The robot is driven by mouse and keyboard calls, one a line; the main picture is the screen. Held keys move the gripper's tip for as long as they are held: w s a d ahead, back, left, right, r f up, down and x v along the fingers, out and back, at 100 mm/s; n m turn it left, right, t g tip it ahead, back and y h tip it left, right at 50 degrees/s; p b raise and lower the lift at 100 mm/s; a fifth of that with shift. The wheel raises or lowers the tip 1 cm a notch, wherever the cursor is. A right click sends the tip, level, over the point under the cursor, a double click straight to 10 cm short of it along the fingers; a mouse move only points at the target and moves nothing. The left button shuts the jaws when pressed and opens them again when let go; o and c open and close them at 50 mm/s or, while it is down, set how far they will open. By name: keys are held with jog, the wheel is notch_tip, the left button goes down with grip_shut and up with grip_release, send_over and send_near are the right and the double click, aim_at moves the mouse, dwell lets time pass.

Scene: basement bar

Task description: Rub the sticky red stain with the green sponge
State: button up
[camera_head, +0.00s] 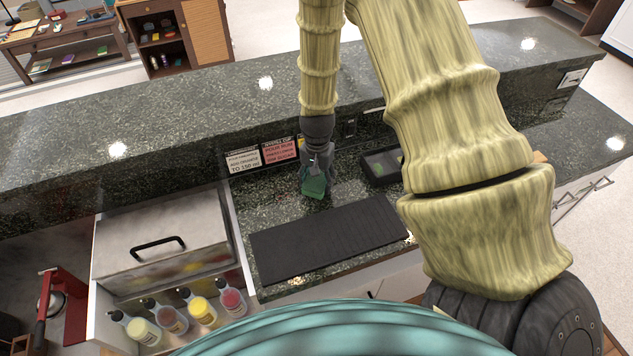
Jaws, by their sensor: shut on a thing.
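My gripper (317,172) points down over the dark green speckled counter (270,215), in front of the raised bar ledge. It is shut on the green sponge (314,188), which shows below the fingers. The sponge is at or very near the counter surface; I cannot tell if it touches. Small reddish specks (291,188) show on the counter just left of the sponge, perhaps part of the red stain. The rest of the stain is not visible and may be hidden under the sponge and gripper.
A black ribbed mat (325,241) lies in front of the sponge. A dark tray (381,168) stands to the right. Two signs (262,157) lean at the back. A steel lidded bin (160,232) and several bottles (201,310) are at left.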

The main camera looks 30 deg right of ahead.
aim_at(317, 179)
jog(key=shift+r+p, duration=1.4)
jog(key=shift+r, duration=1)
